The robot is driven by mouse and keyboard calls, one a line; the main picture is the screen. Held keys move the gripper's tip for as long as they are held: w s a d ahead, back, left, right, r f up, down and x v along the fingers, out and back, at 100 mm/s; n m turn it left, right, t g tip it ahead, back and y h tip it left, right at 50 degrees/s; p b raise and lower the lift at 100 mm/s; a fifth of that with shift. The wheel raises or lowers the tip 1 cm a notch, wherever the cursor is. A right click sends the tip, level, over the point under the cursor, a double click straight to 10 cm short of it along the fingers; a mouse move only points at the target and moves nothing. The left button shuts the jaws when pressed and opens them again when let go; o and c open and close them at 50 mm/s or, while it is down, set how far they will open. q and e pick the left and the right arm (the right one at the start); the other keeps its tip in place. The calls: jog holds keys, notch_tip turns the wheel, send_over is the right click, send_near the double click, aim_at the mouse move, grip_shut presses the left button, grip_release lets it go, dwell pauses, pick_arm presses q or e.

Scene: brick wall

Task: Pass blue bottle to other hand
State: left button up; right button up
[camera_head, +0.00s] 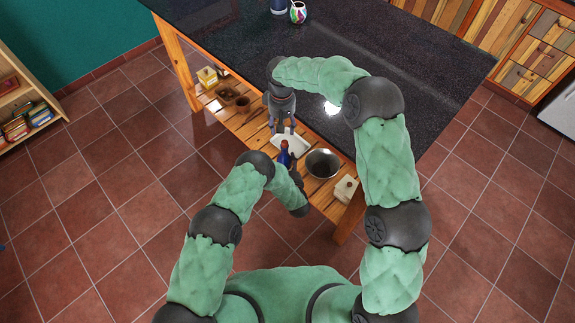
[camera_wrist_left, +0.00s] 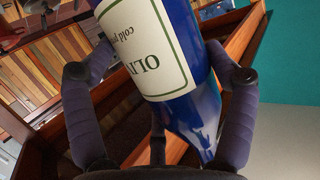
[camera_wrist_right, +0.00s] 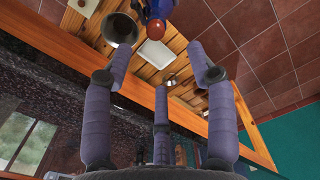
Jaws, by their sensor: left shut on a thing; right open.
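The blue bottle (camera_head: 284,155) is held by my left gripper (camera_head: 294,174), in front of the wooden shelf in the head view. In the left wrist view the bottle (camera_wrist_left: 183,60), with a white label, lies between the closed fingers. My right gripper (camera_head: 283,129) is open and empty, just beyond the bottle, its fingers pointing towards it. In the right wrist view the bottle (camera_wrist_right: 157,10) with its reddish cap shows at the top, beyond the open fingertips (camera_wrist_right: 158,78) and apart from them.
A dark counter (camera_head: 410,60) stands over a low wooden shelf (camera_head: 250,122). On the shelf are a white tray (camera_head: 292,146), a metal pot (camera_head: 322,164), brown bowls (camera_head: 228,94) and lidded jars (camera_head: 346,188). A cup (camera_head: 297,12) stands at the counter's back.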

jog(key=s+d+m+g+y, duration=0.2)
jog(key=s+d+m, duration=0.25)
jog(key=s, duration=0.55)
jog(key=s+d+m+g+y, duration=0.2)
jog(key=s+d+m, duration=0.25)
jog(key=s, duration=0.65)
jog(key=s+f+t, duration=0.1)
jog(key=s+f, duration=0.3)
jog(key=f, duration=0.3)
jog(key=s+a+f+n+t, duration=0.1)
jog(key=s+f+t, duration=0.1)
jog(key=s+f, duration=0.2)
jog(key=s+a+f+t, duration=0.1)
jog(key=s+f, duration=0.3)
jog(key=f, duration=0.6)
jog(key=shift+a, duration=0.15)
